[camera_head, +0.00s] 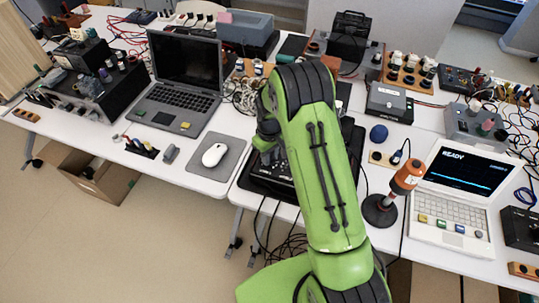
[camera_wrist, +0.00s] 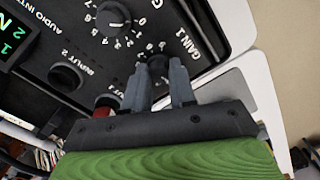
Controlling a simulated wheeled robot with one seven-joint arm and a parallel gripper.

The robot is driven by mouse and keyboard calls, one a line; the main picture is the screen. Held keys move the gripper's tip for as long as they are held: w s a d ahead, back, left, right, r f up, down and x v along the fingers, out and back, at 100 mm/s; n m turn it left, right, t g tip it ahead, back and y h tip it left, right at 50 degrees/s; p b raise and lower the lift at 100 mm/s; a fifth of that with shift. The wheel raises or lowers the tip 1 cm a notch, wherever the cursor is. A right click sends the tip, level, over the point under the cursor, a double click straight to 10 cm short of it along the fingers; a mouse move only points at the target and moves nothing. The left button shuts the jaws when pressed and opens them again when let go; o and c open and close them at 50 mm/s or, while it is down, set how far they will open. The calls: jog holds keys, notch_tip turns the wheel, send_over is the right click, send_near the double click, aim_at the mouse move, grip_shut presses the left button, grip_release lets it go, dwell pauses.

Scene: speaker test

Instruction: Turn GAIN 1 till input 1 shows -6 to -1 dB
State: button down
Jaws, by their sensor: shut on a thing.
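The black audio interface (camera_wrist: 120,60) fills the upper left of the wrist view. My gripper (camera_wrist: 160,73) is shut on the GAIN 1 knob (camera_wrist: 158,64), one finger on each side; the fingers partly hide the knob. The GAIN 1 label is just right of it. Another knob with a white pointer and a number scale (camera_wrist: 113,17) is above left. The display (camera_wrist: 10,42) is cut off at the left edge; green 1 and 2 show, but no dB value is readable. In the head view the interface (camera_head: 262,180) is mostly hidden behind my green arm.
The INPUT 2 socket (camera_wrist: 66,75) and a red part (camera_wrist: 106,103) are close to the fingers. In the head view, a mouse (camera_head: 214,154) and open laptop (camera_head: 184,75) stand left; an orange-topped stand (camera_head: 407,177) and white laptop reading READY (camera_head: 465,180) stand right.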

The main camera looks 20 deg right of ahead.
jog(key=m, duration=0.4)
jog(key=shift+m+b, duration=0.3)
jog(key=shift+b, duration=0.1)
jog(key=m, duration=0.4)
jog(key=shift+m+b, duration=0.3)
jog(key=shift+b, duration=0.05)
jog(key=m, duration=0.4)
jog(key=shift+b, duration=0.3)
jog(key=m, duration=0.8)
jog(key=shift+m+b, duration=0.3)
jog(key=shift+b, duration=0.1)
jog(key=m, duration=0.3)
jog(key=shift+m, duration=0.3)
jog(key=m+b, duration=0.1)
jog(key=m, duration=0.3)
jog(key=shift+m+b, duration=0.4)
jog(key=shift+m, duration=1.7)
